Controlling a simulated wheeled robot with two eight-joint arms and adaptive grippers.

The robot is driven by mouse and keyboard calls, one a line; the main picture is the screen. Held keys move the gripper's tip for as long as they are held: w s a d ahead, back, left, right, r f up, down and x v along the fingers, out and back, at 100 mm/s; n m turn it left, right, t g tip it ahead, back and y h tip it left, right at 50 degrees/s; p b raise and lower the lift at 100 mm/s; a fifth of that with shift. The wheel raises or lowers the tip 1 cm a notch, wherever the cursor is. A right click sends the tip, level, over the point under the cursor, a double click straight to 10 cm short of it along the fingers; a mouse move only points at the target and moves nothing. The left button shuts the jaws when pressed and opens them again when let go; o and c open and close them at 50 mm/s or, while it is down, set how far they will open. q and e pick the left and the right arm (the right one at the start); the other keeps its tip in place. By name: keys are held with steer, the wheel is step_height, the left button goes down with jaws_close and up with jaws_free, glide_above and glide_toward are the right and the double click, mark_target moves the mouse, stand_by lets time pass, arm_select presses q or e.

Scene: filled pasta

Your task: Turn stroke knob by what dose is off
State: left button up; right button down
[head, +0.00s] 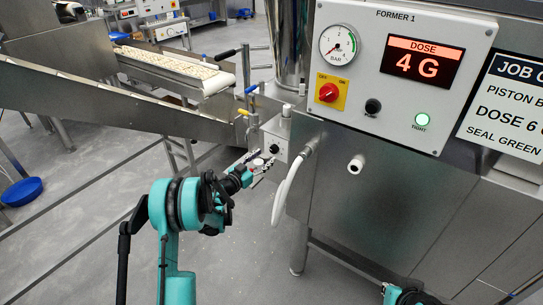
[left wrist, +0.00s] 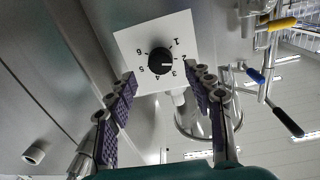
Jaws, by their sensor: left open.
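The black stroke knob (left wrist: 160,61) sits on a white plate (left wrist: 128,42) with numerals around it in the left wrist view. A pale mark on the knob points right; the numeral there is too small to read surely. In the head view the knob (head: 273,148) is on the side of a small steel box. My left gripper (head: 256,168) is open just in front of it. Its fingers (left wrist: 165,103) stand apart either side below the knob, not touching it. The dose display (head: 417,63) reads 4 G. The job card (head: 508,95) reads "DOSE 6", its edge cut off.
The former panel (head: 350,100) carries a pressure gauge (head: 338,43), a red switch (head: 328,92), a black knob (head: 373,106) and a lit green button (head: 422,119). A white hose (head: 285,190) hangs beside the box. A conveyor (head: 180,68) stands behind on the left.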

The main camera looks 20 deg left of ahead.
mark_target(272, 151)
arm_select(q)
steer(key=b+x, duration=0.1)
steer(key=x, duration=0.3)
steer(key=shift+w+d, duration=0.1)
steer(key=shift+w, duration=0.3)
steer(key=c, duration=1.2)
